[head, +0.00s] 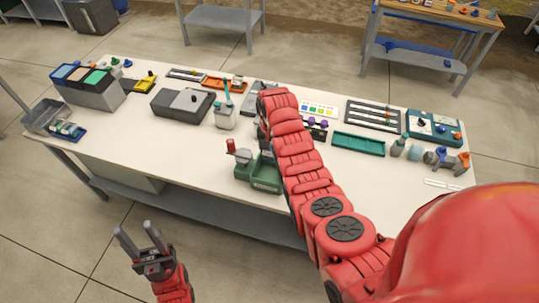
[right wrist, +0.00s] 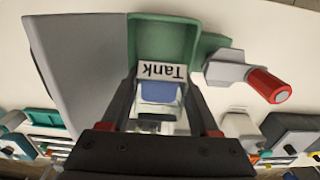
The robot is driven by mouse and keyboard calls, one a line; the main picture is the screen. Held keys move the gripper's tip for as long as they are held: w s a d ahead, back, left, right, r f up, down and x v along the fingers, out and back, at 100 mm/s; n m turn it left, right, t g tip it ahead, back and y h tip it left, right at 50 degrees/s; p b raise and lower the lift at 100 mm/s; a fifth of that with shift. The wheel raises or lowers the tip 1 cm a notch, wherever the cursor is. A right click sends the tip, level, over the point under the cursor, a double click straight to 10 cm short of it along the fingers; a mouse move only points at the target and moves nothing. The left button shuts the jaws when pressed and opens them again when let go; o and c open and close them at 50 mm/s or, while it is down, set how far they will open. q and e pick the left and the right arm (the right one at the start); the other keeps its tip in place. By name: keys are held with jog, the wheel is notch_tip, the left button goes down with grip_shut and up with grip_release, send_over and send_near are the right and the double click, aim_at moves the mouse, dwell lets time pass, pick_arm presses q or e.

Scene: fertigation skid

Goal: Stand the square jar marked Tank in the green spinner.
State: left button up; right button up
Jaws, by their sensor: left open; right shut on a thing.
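The green spinner (head: 264,180) stands at the front edge of the table in the head view, with a red-handled crank on its left. In the right wrist view the spinner's green cup (right wrist: 163,32) lies just beyond my fingertips. My right gripper (right wrist: 160,88) is shut on the square jar marked Tank (right wrist: 158,92), which shows a white label, upside down in this view, and blue below it. The jar is at the cup's near side; I cannot tell whether any of it is inside. My right arm hides the jar in the head view. My left gripper (head: 134,231) is open and empty, off the table's front.
The crank's red handle (right wrist: 268,86) is close to the right of my right gripper. A grey panel (right wrist: 80,55) stands close on the left. A jar of tools (head: 225,117), a grey machine (head: 182,104) and a green tray (head: 358,144) stand further back. The table's front left is clear.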

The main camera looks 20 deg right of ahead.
aim_at(270, 159)
jog(key=shift+s+f, duration=0.1)
jog(key=shift+f, duration=1.25)
jog(key=shift+f+b, duration=0.75)
jog(key=shift+f, duration=0.05)
notch_tip(270, 159, down, 10)
jog(key=b, duration=0.7)
jog(key=shift+r, duration=0.25)
jog(key=o, duration=1.5)
jog(key=shift+r, duration=0.1)
